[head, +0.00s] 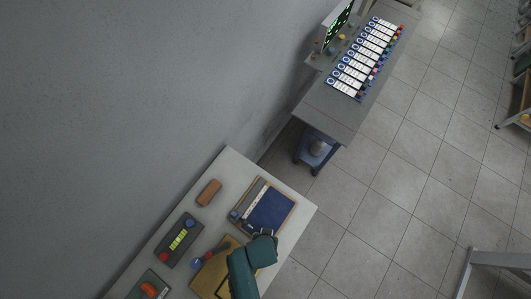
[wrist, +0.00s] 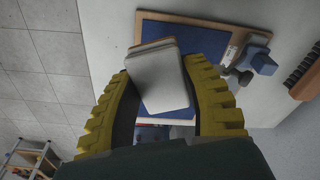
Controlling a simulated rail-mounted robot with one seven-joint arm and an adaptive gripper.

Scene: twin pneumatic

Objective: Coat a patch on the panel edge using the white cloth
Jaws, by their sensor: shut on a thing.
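The white cloth (wrist: 158,80) is a folded pad in the wrist view. My gripper (wrist: 163,68) is shut on it, with one yellow finger on each side. The blue panel (head: 270,210) lies on a wood-edged board on the pale bench in the head view. In the wrist view the panel (wrist: 205,42) is behind the cloth, which hides part of it. I cannot tell whether the cloth touches the panel. In the head view my teal arm end reaches the panel's lower side, and the fingers and cloth are hidden there.
The pale bench (head: 229,158) also holds a brown brush (head: 209,192), a grey box (head: 179,240) with a lit yellow-green display, and a tan board (head: 209,274) near my arm. A grey wall runs along the left. A second bench (head: 322,112) with several labelled modules stands farther off.

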